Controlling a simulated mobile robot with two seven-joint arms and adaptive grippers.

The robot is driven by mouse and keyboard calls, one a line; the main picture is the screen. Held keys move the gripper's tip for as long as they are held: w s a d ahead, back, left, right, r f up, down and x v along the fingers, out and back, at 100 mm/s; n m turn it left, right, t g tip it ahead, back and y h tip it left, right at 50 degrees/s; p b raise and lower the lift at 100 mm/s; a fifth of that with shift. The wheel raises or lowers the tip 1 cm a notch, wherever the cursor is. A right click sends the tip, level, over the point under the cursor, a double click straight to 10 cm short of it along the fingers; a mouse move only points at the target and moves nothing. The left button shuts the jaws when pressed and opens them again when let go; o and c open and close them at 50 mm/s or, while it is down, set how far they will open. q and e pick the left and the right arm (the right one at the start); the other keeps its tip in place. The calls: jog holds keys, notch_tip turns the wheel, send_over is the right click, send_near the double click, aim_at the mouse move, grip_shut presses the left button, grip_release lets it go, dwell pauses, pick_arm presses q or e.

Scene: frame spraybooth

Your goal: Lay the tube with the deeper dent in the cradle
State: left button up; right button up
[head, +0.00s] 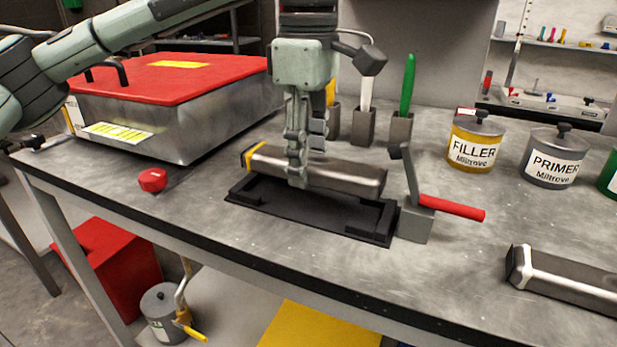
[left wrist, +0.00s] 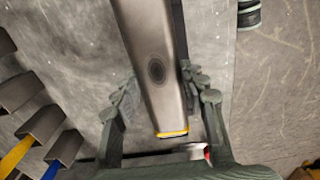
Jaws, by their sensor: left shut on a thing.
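My left gripper (head: 298,178) comes down from above and is shut across the middle of a grey metal tube (head: 345,176) with a yellow band at its left end. The tube lies level over the black cradle (head: 290,209), roughly along it; I cannot tell whether it touches. In the left wrist view, the tube (left wrist: 145,40) runs between the fingers of my left gripper (left wrist: 165,100), with a dark oval dent on its upper face. A second tube (head: 570,281) with a white band lies on the bench at the right, partly cut off; no dent is discernible on it.
A clamp with a red handle (head: 452,208) stands at the cradle's right end. Behind are tool holders (head: 363,126), a filler can (head: 474,142) and a primer can (head: 551,158). A red-lidded box (head: 165,78) and a red knob (head: 152,179) are left.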

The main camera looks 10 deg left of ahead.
aim_at(309, 182)
pick_arm(q)
notch_tip(309, 182, down, 4)
jog(key=shift+r, duration=0.15)
pick_arm(e)
jog(key=shift+s+a+f, duration=0.15)
jog(key=shift+f, duration=0.45)
pick_arm(q)
jog(key=shift+f, duration=0.25)
